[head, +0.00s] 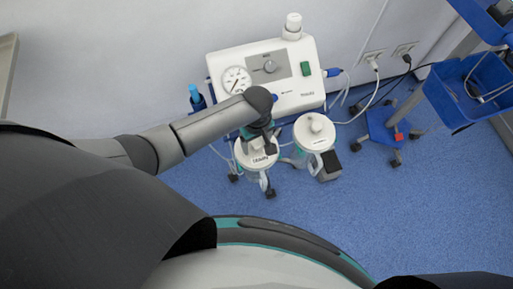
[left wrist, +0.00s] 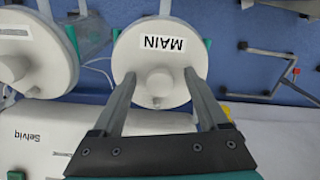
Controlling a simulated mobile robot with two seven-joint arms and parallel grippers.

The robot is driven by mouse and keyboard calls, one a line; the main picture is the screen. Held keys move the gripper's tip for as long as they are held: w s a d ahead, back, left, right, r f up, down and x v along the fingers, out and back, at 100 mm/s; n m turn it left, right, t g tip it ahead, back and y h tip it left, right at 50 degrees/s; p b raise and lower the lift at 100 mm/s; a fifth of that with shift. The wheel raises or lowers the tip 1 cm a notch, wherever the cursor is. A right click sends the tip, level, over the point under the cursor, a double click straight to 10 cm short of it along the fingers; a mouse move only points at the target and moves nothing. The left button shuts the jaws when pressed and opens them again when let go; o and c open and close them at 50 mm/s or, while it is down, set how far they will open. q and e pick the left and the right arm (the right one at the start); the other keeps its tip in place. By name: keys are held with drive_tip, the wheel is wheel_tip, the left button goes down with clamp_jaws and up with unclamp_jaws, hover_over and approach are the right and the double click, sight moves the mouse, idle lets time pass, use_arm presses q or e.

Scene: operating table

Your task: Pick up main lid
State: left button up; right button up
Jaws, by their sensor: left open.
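The main lid (left wrist: 150,62) is a round white lid with a "MAIN" label and a small raised knob (left wrist: 160,82). In the head view the main lid (head: 252,161) sits on a canister below the white suction unit, partly hidden by my left gripper (head: 265,138). In the left wrist view my left gripper (left wrist: 160,77) is open, its fingers reaching over the lid on either side of the knob. Whether the fingers touch the knob I cannot tell. My right gripper is not in view.
A second white-lidded canister (head: 315,131) stands just right of the main one. The suction unit (head: 292,92) with gauge and hoses is behind, against the wall. A blue cart (head: 462,95) stands at the right. Blue floor (head: 400,215) is clear in front.

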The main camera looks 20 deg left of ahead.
use_arm(q)
drive_tip(key=shift+c, duration=0.4)
clamp_jaws()
idle(0.4)
